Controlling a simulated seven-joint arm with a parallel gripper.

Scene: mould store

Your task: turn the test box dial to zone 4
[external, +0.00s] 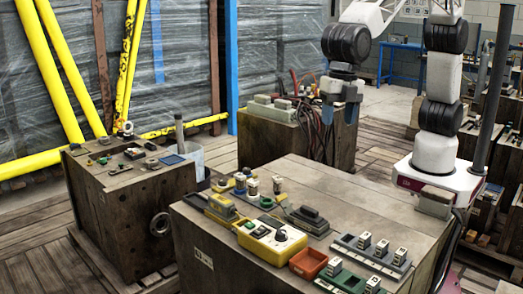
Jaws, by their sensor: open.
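The yellow test box (262,243) lies near the front of the wooden crate top in the external view. Its dial (281,236) is a dark round knob with a light mark on the box's upper face. The zone numbers and the exact pointer direction are too small to read. A green patch shows at the box's left end. My gripper (340,119) hangs well above and behind the crate top, with its blue fingers pointing down. It is open, holds nothing and is far from the dial.
An orange-red tray (308,262) sits just right of the test box. A grey rack (371,257) with white-topped blocks and a green tray (346,281) are further right.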

